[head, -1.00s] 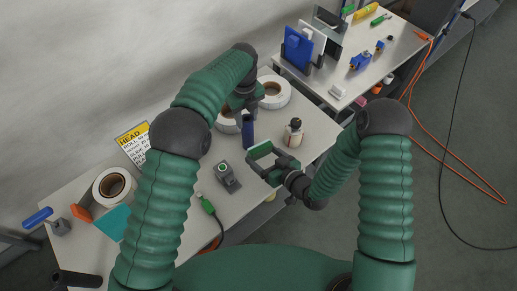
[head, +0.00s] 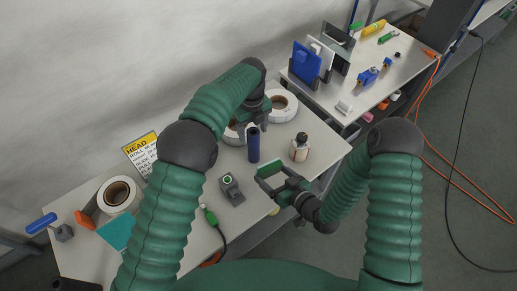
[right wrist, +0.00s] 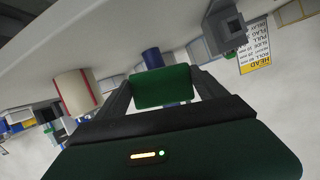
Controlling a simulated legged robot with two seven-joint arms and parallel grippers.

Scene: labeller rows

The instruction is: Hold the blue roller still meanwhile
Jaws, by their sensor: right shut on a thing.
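The blue roller (head: 253,147) is a dark blue cylinder standing upright on the bench, and it also shows in the right wrist view (right wrist: 152,57), partly behind a green block. My left gripper (head: 252,124) is at the roller's top end; I cannot tell whether its fingers touch the roller. My right gripper (head: 272,178) is shut on the green block (right wrist: 163,87), which lies between its fingers. It is low over the bench's front edge, to the right of the roller and nearer me.
A bottle with a dark cap (head: 300,148) stands right of the roller. A small grey device with a green button (head: 231,188) sits in front. Label rolls (head: 284,105) lie behind, another (head: 117,194) at left. A green-ended cable (head: 209,216) lies on the bench (head: 178,240).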

